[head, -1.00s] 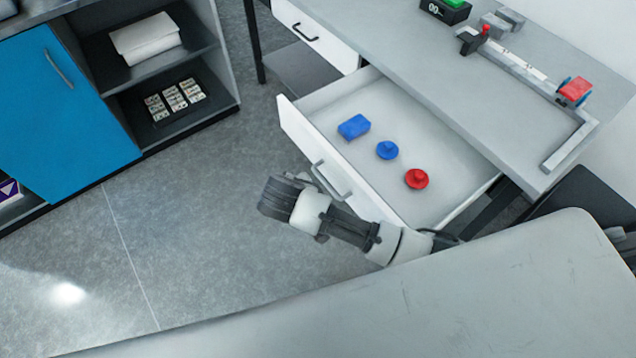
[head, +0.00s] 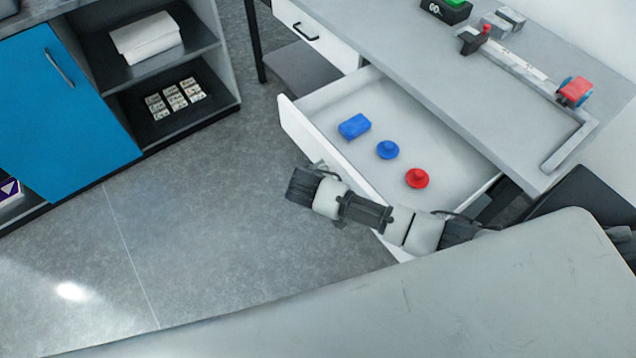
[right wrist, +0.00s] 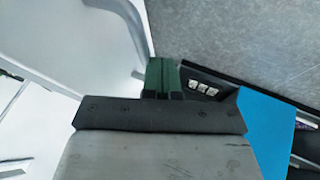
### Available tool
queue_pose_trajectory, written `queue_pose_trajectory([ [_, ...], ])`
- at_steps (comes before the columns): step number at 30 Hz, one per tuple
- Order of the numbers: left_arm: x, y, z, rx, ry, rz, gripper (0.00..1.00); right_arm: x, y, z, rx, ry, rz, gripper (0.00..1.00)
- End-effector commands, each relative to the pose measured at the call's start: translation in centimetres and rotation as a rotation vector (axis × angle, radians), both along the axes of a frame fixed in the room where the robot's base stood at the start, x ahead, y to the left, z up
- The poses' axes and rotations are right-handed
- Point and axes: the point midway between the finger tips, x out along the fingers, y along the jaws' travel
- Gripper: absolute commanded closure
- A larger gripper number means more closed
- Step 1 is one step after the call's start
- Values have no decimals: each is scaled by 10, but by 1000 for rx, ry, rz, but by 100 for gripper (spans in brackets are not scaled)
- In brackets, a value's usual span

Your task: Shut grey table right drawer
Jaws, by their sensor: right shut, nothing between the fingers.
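The right drawer (head: 352,98) of the grey table (head: 440,75) is pulled well out, its white front facing down-left in the head view. A blue block (head: 354,126), a blue round piece (head: 387,150) and a red round piece (head: 417,178) lie inside. My right arm crosses in front of the drawer front and mostly hides its handle. In the right wrist view my right gripper (right wrist: 161,76) is shut and empty, beside the white drawer front and its handle (right wrist: 132,25). I cannot tell whether it touches either. My left gripper is out of view.
The table's left drawer (head: 318,38) is shut. A fixture with a red block (head: 575,91) stands on the tabletop. A blue-door cabinet (head: 65,105) is at left. Open floor (head: 210,225) lies before the drawer. A pale surface (head: 400,310) fills the near side.

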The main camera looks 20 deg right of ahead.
Motion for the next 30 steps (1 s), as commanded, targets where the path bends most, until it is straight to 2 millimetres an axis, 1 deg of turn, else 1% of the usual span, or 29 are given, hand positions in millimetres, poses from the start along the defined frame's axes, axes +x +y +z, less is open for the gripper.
queue_pose_trajectory([
  [5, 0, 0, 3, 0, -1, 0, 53, 3, -10, 1, -1, 0, -2, 100],
  [8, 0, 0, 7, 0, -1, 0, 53, 8, -23, 1, -3, 0, -3, 100],
  [11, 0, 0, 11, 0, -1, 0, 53, 14, -42, 2, -5, 0, -5, 100],
  [14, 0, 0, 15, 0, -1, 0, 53, 22, -66, 2, -5, 2, -7, 100],
  [21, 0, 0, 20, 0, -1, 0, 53, 45, -129, 1, -4, 1, -6, 100],
  [26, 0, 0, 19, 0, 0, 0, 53, 61, -170, 0, -4, -1, -7, 100],
  [30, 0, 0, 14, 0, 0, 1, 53, 75, -207, -1, -3, -1, -7, 100],
])
